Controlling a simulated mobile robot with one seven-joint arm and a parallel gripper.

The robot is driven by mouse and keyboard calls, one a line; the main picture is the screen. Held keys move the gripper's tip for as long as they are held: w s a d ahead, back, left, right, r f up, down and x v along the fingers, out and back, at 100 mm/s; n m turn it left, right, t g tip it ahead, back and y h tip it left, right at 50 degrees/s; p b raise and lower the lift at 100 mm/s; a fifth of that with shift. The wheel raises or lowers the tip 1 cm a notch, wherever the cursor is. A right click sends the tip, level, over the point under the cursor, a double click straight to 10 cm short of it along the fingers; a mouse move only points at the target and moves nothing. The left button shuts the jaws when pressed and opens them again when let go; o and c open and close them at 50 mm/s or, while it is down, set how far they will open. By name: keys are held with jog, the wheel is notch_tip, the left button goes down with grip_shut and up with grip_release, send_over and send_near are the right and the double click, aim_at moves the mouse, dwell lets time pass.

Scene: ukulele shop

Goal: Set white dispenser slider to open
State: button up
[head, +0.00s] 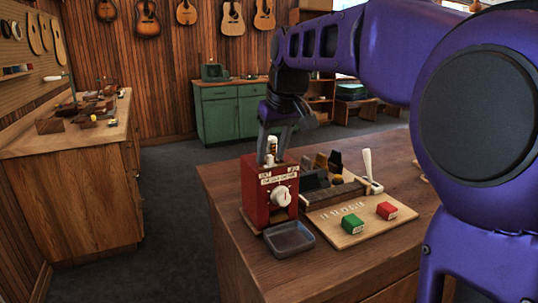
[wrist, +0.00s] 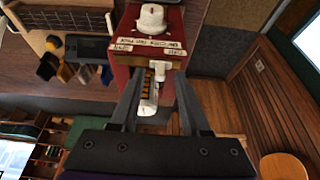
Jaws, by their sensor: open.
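The red dispenser (head: 257,205) stands upright on the wooden counter, with a round white knob (head: 281,196) and white labels on its front. It also shows in the wrist view (wrist: 122,65), with the knob (wrist: 152,17) at the top. A white slider piece (wrist: 159,71) sits at its top by a slot. My gripper (head: 271,160) is above the dispenser, pointing down. In the wrist view its two open fingers (wrist: 158,78) lie on either side of the white piece, with a gap showing. I cannot tell the slider's setting or whether a finger touches it.
A grey tray (head: 289,238) sits before the dispenser. To its right are a wooden board (head: 350,238) with a green block (head: 352,224) and red block (head: 387,210), a white lever (head: 369,168), and a rack of dark pieces (head: 325,190). Open floor lies left of the counter.

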jog(key=shift+f, duration=0.15)
grip_shut()
dwell(1.4)
